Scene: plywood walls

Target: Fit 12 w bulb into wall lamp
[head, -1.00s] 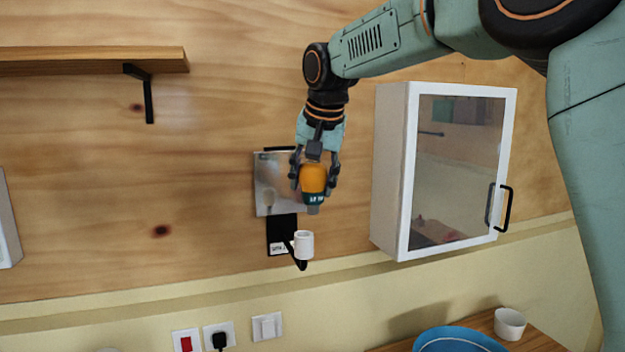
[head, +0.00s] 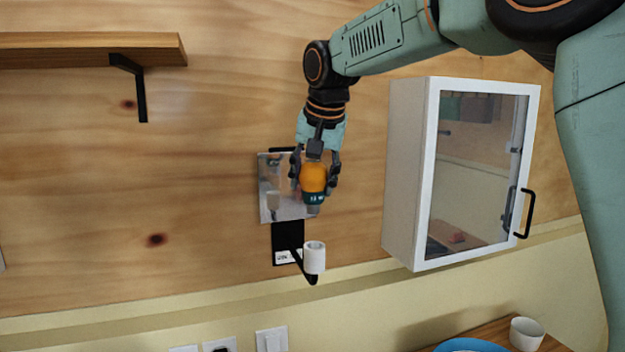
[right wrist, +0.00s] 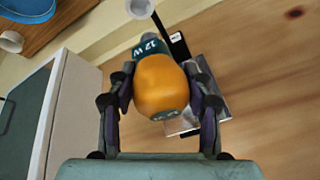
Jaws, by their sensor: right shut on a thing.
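My right gripper (head: 314,184) is shut on the 12 W bulb (head: 314,178), which has an orange globe and a dark teal collar with its base pointing down. In the right wrist view the bulb (right wrist: 161,88) sits between both fingers, and "12 W" is readable on its collar. The wall lamp (head: 288,240) has a black back plate with a label and an arm carrying a white upright socket (head: 315,257). The bulb's base is above the socket and apart from it. The socket also shows at the top of the right wrist view (right wrist: 140,8). My left gripper is not in view.
A shiny square plate (head: 272,195) is on the wall behind the bulb. A white glass-door cabinet (head: 408,180) hangs to the right. A wooden shelf (head: 90,47) is at upper left. A white cup (head: 527,333) and blue dish (head: 468,346) are below right.

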